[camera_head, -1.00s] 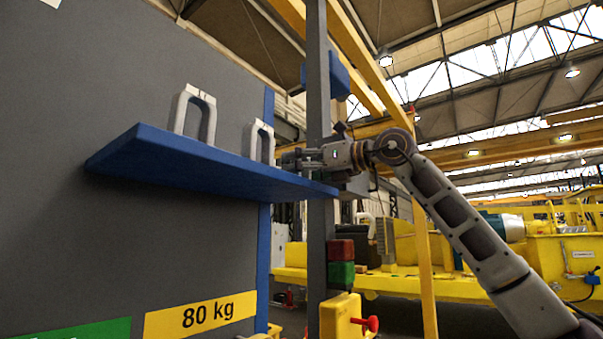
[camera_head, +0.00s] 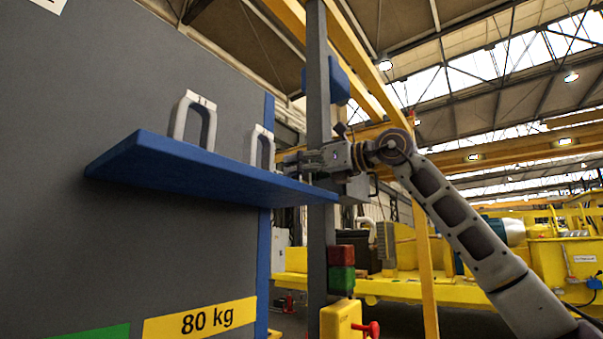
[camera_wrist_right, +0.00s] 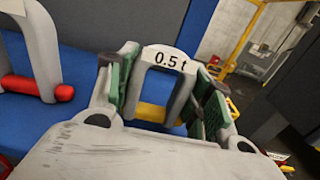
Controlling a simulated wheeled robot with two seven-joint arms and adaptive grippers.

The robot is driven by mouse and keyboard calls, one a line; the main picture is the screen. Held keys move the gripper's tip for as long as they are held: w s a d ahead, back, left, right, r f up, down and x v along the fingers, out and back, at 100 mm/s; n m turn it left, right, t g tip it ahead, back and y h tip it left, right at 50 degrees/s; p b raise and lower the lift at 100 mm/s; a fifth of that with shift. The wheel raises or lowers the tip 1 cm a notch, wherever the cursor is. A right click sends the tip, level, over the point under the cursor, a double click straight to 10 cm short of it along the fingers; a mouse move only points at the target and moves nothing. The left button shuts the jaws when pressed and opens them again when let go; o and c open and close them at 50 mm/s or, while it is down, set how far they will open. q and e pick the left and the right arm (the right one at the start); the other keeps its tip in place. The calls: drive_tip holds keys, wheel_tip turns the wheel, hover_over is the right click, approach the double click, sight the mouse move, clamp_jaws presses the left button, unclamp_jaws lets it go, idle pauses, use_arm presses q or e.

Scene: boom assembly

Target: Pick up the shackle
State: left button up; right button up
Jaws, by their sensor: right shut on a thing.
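Two grey U-shaped shackles stand upright on the blue shelf (camera_head: 180,165). The nearer, left shackle (camera_head: 196,118) stands free and shows a red pin at the left of the right wrist view (camera_wrist_right: 40,50). The farther shackle (camera_head: 262,146) is marked "0.5 t" in the right wrist view (camera_wrist_right: 166,62) and has a yellow pin. My right gripper (camera_head: 283,163) reaches in from the right at shelf height. Its green-padded fingers (camera_wrist_right: 164,92) are shut on the sides of the 0.5 t shackle. My left gripper is out of view.
A grey post (camera_head: 317,120) stands right beside the shelf's right end, close to my right wrist. A grey wall (camera_head: 70,100) backs the shelf, with an "80 kg" label (camera_head: 200,318) below. Yellow machinery (camera_head: 450,270) fills the right background.

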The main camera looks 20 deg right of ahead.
drive_tip(key=shift+r+p, duration=0.8)
drive_tip(key=shift+r, duration=3.75)
